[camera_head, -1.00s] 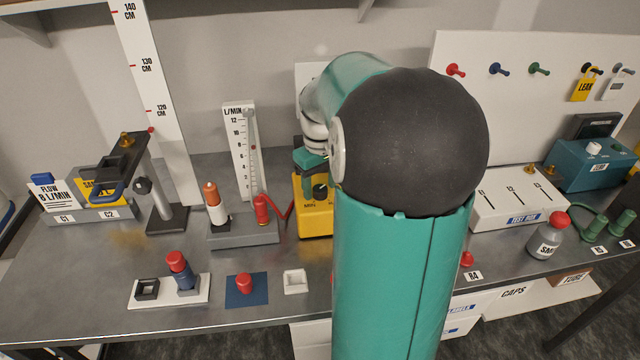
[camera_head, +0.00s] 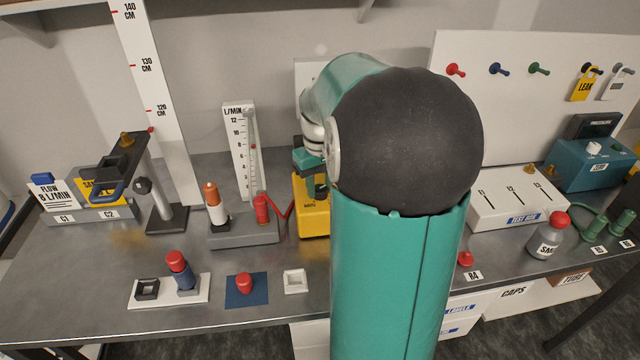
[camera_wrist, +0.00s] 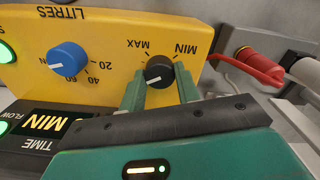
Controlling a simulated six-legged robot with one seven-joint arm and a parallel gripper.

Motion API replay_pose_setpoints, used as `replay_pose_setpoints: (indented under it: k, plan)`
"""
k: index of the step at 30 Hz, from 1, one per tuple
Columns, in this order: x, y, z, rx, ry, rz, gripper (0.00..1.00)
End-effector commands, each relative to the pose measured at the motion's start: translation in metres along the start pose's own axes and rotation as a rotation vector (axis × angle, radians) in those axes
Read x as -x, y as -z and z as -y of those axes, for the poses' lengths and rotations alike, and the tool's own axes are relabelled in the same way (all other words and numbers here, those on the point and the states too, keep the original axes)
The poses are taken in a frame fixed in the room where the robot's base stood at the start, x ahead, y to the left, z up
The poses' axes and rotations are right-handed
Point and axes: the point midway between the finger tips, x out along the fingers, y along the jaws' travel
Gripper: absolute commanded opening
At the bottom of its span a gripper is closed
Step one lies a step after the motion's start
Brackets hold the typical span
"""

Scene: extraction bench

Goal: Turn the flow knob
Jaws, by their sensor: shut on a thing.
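The black flow knob (camera_wrist: 158,72), with a white pointer line, sits on a yellow pump (camera_wrist: 105,38) between the printed words MIN and MAX. In the wrist view the print is upside down and the pointer aims to the lower left. My gripper (camera_wrist: 160,76) has one green finger on each side of the knob and is shut on it. In the head view the yellow pump (camera_head: 312,222) is partly behind my arm, and the fingers are hard to make out. A flow meter (camera_head: 240,145) marked L/MIN stands left of the pump; a small red mark shows on its tube.
A blue knob (camera_wrist: 67,59) marked LITRES is beside the flow knob. A red fitting with a hose (camera_wrist: 260,65) is close to the pump's other side. A card (camera_head: 52,193) reads FLOW 8 L/MIN. A white test box (camera_head: 518,198) stands right of my arm.

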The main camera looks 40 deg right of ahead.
Motion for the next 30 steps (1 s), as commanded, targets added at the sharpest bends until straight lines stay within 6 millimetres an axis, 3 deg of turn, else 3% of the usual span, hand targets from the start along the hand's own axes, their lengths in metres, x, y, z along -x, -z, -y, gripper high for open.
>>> replay_pose_setpoints:
  k: [5, 6, 9, 20, 26, 30]
  plan:
    - [0.001, 0.000, 0.000, 0.001, 0.000, -0.001, 0.09]
    - [0.001, 0.000, 0.000, 0.001, 0.000, -0.001, 0.38]
    - [0.001, 0.000, 0.000, 0.001, 0.000, -0.001, 0.54]
    - [0.005, 0.000, 0.000, 0.002, -0.001, -0.002, 0.54]
    - [0.036, 0.001, 0.000, 0.002, -0.001, -0.004, 0.54]
    - [0.068, 0.001, 0.000, 0.002, -0.002, -0.006, 0.54]
